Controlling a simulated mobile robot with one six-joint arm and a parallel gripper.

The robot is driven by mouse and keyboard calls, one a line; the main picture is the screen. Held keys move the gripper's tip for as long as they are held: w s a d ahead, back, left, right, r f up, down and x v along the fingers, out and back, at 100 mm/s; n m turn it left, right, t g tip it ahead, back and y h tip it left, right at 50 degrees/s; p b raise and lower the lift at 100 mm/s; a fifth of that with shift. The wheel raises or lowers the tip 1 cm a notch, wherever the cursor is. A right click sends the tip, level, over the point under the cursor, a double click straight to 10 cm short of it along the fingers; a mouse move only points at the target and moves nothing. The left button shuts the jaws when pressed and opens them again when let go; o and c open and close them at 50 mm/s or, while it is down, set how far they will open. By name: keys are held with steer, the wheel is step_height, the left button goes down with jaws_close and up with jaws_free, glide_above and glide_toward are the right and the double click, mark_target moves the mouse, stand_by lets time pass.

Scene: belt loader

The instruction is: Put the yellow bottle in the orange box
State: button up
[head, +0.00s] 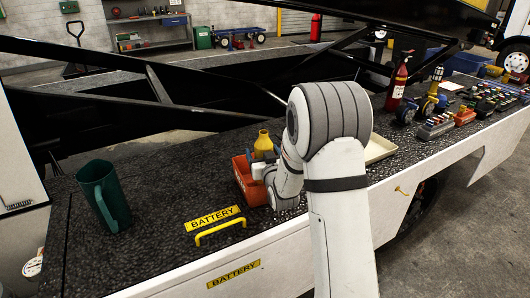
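The orange box (243,182) stands on the dark, rough deck left of my arm. The yellow bottle (263,141) shows upright at the box's back right, with its neck and shoulder above the rim. Its lower part is hidden by my gripper and wrist, so I cannot tell whether it is inside the box or held over it. My gripper (262,168) is at the box's right side, just below the visible part of the bottle. Its fingers are mostly hidden, and I cannot see whether they are closed on the bottle.
A green pitcher (105,195) stands at the left of the deck. A yellow handle (220,231) rises in front of the box. A cream tray (381,148) lies behind my arm. A red extinguisher (397,84) and control panels (436,126) are at the right. Black beams cross behind.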

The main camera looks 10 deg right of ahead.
steer(key=s+r+m+g+h+b, duration=0.1)
steer(key=s+g, duration=1.4)
steer(key=s, duration=2.4)
steer(key=shift+d+r+g+h, duration=0.25)
steer(key=shift+d+g+h, duration=0.05)
steer(key=shift+d+g, duration=0.15)
